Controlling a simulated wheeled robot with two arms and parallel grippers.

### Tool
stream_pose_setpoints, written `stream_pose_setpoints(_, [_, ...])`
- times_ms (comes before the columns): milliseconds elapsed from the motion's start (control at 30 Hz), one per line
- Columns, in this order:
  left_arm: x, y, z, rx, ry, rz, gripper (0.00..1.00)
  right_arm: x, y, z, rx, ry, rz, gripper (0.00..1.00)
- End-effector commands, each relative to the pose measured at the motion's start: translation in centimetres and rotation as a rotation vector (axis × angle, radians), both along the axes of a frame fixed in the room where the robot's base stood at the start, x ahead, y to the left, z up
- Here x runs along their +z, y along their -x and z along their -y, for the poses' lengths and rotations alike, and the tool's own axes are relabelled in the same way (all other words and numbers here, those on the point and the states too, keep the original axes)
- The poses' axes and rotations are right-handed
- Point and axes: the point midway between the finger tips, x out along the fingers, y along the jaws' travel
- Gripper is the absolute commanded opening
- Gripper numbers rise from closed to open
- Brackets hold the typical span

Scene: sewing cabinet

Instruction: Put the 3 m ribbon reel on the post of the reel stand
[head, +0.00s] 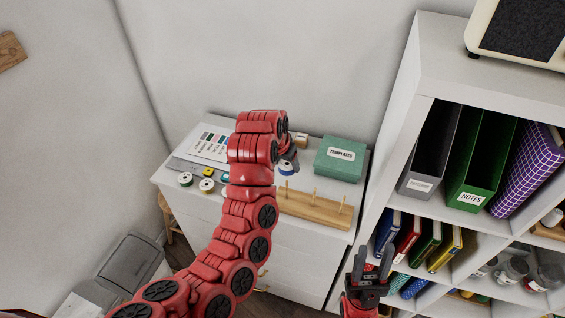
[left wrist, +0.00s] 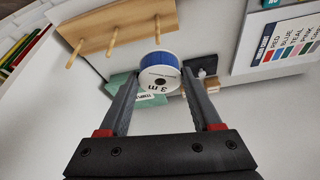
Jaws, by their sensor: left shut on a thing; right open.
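The 3 m ribbon reel (left wrist: 159,72) is white with blue ribbon and a "3 m" label. My left gripper (left wrist: 158,82) is shut on it, and the reel also shows in the head view (head: 287,168) beside the stand's left end. The reel stand (head: 325,211) is a wooden board with upright posts on the cabinet top; it also shows in the left wrist view (left wrist: 95,30). Its posts, such as the middle post (head: 314,196), look bare. The reel is apart from the posts. My right gripper (head: 372,274) is open and empty, low in front of the shelf.
A green templates box (head: 341,158) stands behind the stand. Other reels (head: 206,185), a yellow tape measure (head: 208,172) and a colour card (head: 210,143) lie on the cabinet top's left. A tall shelf (head: 410,95) with binders and books rises at right.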

Motion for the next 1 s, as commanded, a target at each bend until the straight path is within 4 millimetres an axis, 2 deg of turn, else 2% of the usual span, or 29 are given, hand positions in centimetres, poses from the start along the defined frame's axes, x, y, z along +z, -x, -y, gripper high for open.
stream_pose_setpoints(1000, [-4.2,0.1,0.0,0.0,-0.001,-0.002,0.12,0.5,0.0,0.0,0.0,0.0,0.0,0.44])
